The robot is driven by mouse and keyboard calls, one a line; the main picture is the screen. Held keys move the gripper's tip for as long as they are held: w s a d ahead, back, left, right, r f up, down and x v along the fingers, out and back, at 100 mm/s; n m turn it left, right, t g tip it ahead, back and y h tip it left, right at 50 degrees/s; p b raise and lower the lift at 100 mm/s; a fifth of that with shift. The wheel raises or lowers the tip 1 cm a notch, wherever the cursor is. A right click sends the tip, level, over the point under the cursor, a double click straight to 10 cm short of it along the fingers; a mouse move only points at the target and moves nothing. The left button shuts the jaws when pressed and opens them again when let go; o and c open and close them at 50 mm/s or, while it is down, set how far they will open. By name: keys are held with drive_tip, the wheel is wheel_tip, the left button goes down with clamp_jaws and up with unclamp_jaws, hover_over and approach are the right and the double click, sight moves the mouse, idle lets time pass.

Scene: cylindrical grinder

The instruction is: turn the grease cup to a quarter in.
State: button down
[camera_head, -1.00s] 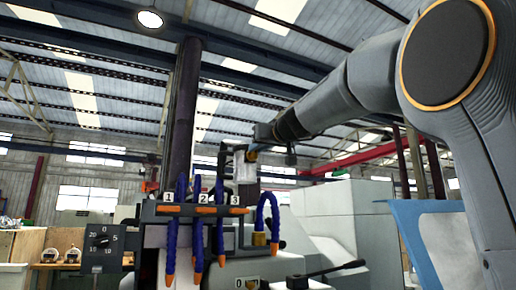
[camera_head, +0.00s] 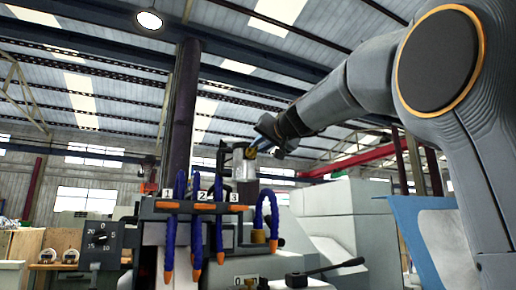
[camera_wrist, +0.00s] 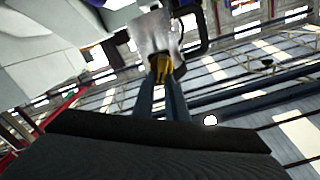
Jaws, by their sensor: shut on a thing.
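The grease cup (camera_wrist: 161,66) is a small brass-yellow piece on the side of a silvery cylindrical body (camera_wrist: 152,34) in the wrist view. In the head view the cup (camera_head: 251,153) is a tiny yellow spot beside the pale body (camera_head: 243,166), above the numbered hose rack. My gripper (camera_wrist: 163,76) is shut on the cup, one dark finger on each side of it. In the head view my gripper (camera_head: 256,147) reaches it from the right with a tilted wrist. The fingers partly hide the cup, and I cannot read how far in it sits.
Blue hoses with orange tips (camera_head: 168,225) hang from the rack marked 1, 2, 3. A dial (camera_head: 102,241) is at left. A black lever (camera_head: 335,267) is at lower right. A dark column (camera_head: 181,120) rises behind. A grey machine housing (camera_head: 340,210) stands right of the cup.

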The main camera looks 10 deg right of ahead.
drive_tip(key=m, duration=0.4)
drive_tip(key=f+m, duration=0.1)
drive_tip(key=m, duration=0.7)
drive_tip(key=shift+w+d+f+p, duration=0.1)
drive_tip(key=shift+d+f+p, duration=0.2)
drive_tip(key=shift+d+p, duration=0.1)
drive_tip(key=shift+m, duration=0.3)
drive_tip(key=c, duration=1.8)
unclamp_jaws()
drive_tip(key=shift+o, duration=0.2)
drive_tip(key=s+d+b, duration=0.1)
drive_tip(key=s+b, duration=0.1)
drive_tip(key=s, duration=0.5)
drive_tip(key=shift+s+d, duration=0.25)
drive_tip(key=shift+s, duration=0.1)
